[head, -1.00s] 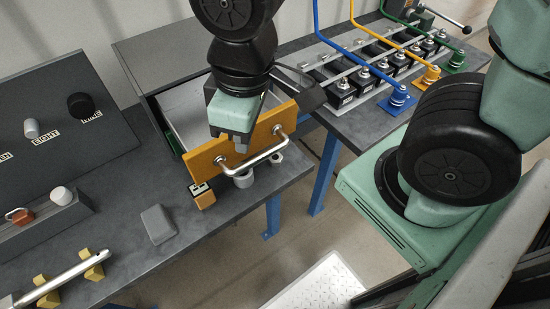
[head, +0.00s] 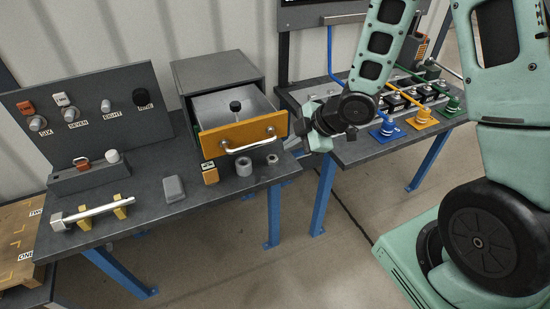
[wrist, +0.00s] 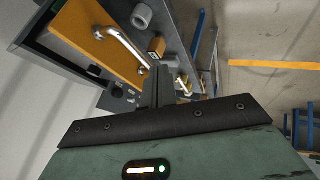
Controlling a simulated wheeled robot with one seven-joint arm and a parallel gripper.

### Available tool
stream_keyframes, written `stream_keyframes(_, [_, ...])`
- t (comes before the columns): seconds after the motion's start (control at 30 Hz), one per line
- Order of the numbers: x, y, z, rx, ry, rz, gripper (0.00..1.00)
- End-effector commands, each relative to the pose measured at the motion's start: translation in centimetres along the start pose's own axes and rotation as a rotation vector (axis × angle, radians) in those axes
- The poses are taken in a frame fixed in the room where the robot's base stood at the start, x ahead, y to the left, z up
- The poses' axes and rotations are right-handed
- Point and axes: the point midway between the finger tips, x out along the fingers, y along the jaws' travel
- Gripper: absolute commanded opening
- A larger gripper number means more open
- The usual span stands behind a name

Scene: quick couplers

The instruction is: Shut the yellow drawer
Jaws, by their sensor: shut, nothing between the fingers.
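The yellow drawer (head: 245,134) stands open from its grey cabinet (head: 215,72) on the bench, its inside exposed. A dark knob-like piece (head: 235,107) shows inside it. A silver bar handle (head: 250,145) is on its yellow front. My gripper (head: 297,130) is just right of the drawer front in the head view; its fingertips are hard to make out there. In the wrist view the dark fingers (wrist: 161,76) are together and empty. The handle (wrist: 122,48) and yellow front (wrist: 85,38) lie beyond them to the upper left, apparently apart from the fingers.
Two grey ring-shaped parts (head: 244,167) and a small yellow-black block (head: 210,174) stand on the bench before the drawer. A grey block (head: 174,188) lies further left. Blue, yellow and green couplers (head: 387,130) stand on the right bench. A gap separates the benches.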

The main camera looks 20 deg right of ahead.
Motion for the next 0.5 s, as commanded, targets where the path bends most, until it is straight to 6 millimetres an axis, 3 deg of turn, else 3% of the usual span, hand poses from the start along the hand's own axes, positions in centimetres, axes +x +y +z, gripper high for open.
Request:
stream_keyframes(0.23, [1.4, 0.0, 0.1, -0.013, 0.017, 0.000, 0.00])
stream_keyframes(0.5, [5.6, 0.0, 0.0, -0.011, 0.014, -0.001, 0.00])
